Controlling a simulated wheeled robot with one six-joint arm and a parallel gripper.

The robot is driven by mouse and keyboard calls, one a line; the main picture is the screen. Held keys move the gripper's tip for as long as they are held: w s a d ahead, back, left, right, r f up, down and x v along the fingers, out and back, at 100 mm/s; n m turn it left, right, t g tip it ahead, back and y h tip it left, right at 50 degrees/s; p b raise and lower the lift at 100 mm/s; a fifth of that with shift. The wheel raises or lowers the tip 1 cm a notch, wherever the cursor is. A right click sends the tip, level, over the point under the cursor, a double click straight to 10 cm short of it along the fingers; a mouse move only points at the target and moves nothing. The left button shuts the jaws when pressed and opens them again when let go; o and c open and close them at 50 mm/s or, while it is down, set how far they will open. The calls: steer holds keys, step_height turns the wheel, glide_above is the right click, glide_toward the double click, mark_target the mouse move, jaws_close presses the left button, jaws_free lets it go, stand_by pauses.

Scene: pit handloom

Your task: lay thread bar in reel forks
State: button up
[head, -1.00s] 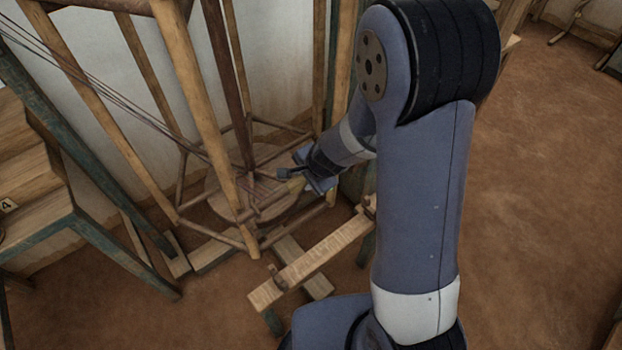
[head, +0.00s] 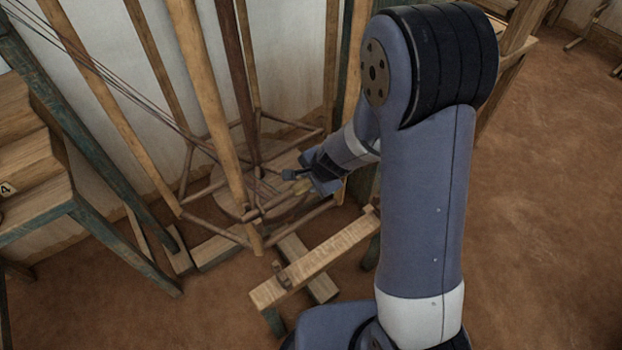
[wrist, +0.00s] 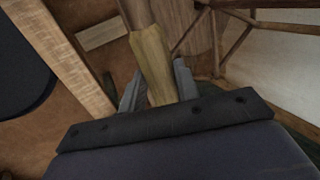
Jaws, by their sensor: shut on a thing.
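My gripper (head: 302,180) is shut on a wooden bar (head: 302,188), which I take to be the thread bar. In the wrist view the bar's pale end (wrist: 152,62) sits between both fingers (wrist: 156,88), and its browner part runs away past the top edge. In the head view the bar points left, towards the standing wooden frame; its far end is hard to tell from the rods there. A light wooden beam (head: 325,258) lies below and in front of my gripper, with small brown upright pieces (head: 281,274) near its ends, possibly the reel forks. The bar is apart from them.
A tall frame of wooden poles (head: 205,95) stands left of my gripper, with a round wooden disc (head: 233,200) low inside it. Dark threads (head: 105,82) slant down from the upper left. A wooden stepped structure (head: 35,180) is at left. Floor at right is open.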

stand_by(0.3)
steer(key=o, duration=1.2)
steer(key=p+v, duration=0.4)
steer(key=v, duration=0.6)
steer(key=shift+s+d+r, duration=0.1)
steer(key=shift+s+r, duration=0.05)
steer(key=shift+r, duration=0.2)
steer(key=shift+f, duration=0.1)
steer(key=b+x, duration=0.4)
steer(key=x, duration=0.7)
steer(key=shift+s, duration=0.1)
steer(key=shift+r+p, duration=0.35)
steer(key=shift+r, duration=0.1)
steer(key=shift+r+p, duration=0.45)
steer(key=shift+r, duration=0.05)
